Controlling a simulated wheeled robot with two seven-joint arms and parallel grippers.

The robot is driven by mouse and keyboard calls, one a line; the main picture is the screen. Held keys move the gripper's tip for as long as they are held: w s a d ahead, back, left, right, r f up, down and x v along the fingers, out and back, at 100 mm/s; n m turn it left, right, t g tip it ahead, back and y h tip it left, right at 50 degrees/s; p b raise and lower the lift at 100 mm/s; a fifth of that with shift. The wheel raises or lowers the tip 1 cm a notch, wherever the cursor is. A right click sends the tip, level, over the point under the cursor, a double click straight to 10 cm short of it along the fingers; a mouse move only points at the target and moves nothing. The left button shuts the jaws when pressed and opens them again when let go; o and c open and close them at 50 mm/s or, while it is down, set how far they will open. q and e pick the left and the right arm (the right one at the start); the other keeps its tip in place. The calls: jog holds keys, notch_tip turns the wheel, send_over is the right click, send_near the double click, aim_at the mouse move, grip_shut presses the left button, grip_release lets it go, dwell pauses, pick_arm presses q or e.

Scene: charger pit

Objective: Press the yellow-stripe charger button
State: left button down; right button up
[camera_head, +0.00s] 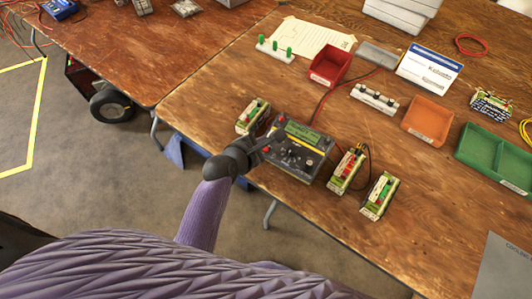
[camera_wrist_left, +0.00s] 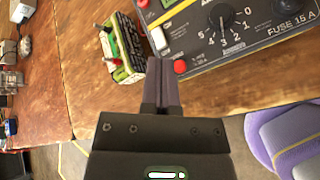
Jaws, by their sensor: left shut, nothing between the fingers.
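The charger (camera_head: 297,147) is a dark box with a yellow stripe along its edge, a green display and several knobs and buttons. It stands near the front edge of the wooden table (camera_head: 420,240). In the left wrist view its panel (camera_wrist_left: 235,50) shows a numbered dial (camera_wrist_left: 222,17), a white switch (camera_wrist_left: 158,38) and a red button (camera_wrist_left: 180,66). My left gripper (camera_head: 266,142) is shut and empty at the charger's left side. In the wrist view its fingertips (camera_wrist_left: 162,62) appear just left of the red button; I cannot tell whether they touch. My right gripper is out of view.
A battery pack (camera_head: 252,117) stands close left of the charger, and two more packs (camera_head: 347,168) (camera_head: 379,195) stand to its right. A red bin (camera_head: 330,64), an orange bin (camera_head: 427,118) and a green tray (camera_head: 494,157) lie farther back. Cables run behind the charger.

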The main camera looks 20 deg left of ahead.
pick_arm(q)
notch_tip(320, 180, down, 2)
jog(key=shift+w+f+b, duration=0.1)
jog(key=shift+w+b, duration=0.05)
jog(key=shift+b, duration=0.3)
dwell(0.9)
dwell(0.7)
jog(key=shift+w+f, duration=0.1)
jog(key=shift+f, duration=0.2)
jog(key=shift+d+f+b, duration=0.1)
jog(key=shift+f+b, duration=0.25)
dwell(0.5)
dwell(0.3)
jog(key=shift+r+p, duration=0.75)
jog(key=shift+p, duration=0.2)
